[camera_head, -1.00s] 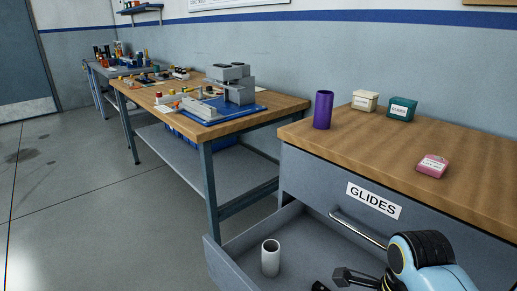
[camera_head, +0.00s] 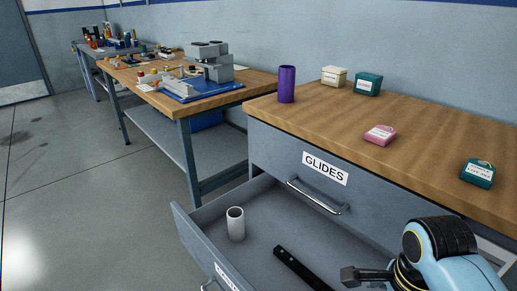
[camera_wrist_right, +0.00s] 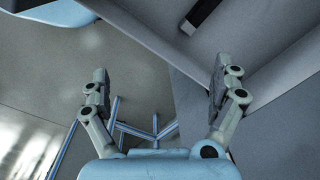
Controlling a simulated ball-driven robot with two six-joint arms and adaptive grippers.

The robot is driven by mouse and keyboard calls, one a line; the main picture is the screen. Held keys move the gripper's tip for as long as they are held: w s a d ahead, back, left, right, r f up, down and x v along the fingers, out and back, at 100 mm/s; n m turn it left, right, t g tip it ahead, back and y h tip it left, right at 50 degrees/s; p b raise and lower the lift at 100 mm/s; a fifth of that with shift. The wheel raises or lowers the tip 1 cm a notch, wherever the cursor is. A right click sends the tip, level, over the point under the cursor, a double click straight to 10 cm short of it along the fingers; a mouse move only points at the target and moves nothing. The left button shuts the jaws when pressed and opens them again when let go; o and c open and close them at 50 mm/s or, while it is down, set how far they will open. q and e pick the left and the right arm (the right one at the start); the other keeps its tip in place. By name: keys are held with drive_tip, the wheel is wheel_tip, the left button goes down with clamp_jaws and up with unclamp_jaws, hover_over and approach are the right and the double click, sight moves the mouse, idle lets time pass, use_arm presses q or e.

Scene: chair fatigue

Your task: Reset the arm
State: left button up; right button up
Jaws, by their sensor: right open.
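My right arm, light blue and black, comes in at the lower right of the head view. Its gripper (camera_head: 366,275) is over the open drawer (camera_head: 262,224), to the right of a dark bar lying inside. In the right wrist view the two fingers of the gripper (camera_wrist_right: 160,92) are spread wide with nothing between them. Below them are the drawer's edge, the floor and blue metal legs. My left gripper is not in view.
A white cylinder (camera_head: 236,224) stands in the drawer near the dark bar (camera_head: 300,268). On the wooden top (camera_head: 330,115) are a purple cylinder (camera_head: 287,85), a cream box (camera_head: 333,77), two teal boxes (camera_head: 367,84) and a pink box (camera_head: 380,135). A cluttered workbench (camera_head: 255,80) stands behind.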

drive_tip(key=s+d+r+n+t, duration=0.3)
drive_tip(key=s+r+n, duration=0.95)
drive_tip(key=n, duration=0.85)
wheel_tip(320, 180, down, 23)
drive_tip(key=d+g, duration=0.1)
drive_tip(key=d, duration=0.1)
drive_tip(key=s+d+f+g, duration=0.1)
drive_tip(key=s+f, duration=1.7)
drive_tip(key=s, duration=0.2)
drive_tip(key=shift+d+f+m+g+h, duration=0.15)
drive_tip(key=shift+d+m+g+h, duration=0.15)
drive_tip(key=shift+d+m+g, duration=0.1)
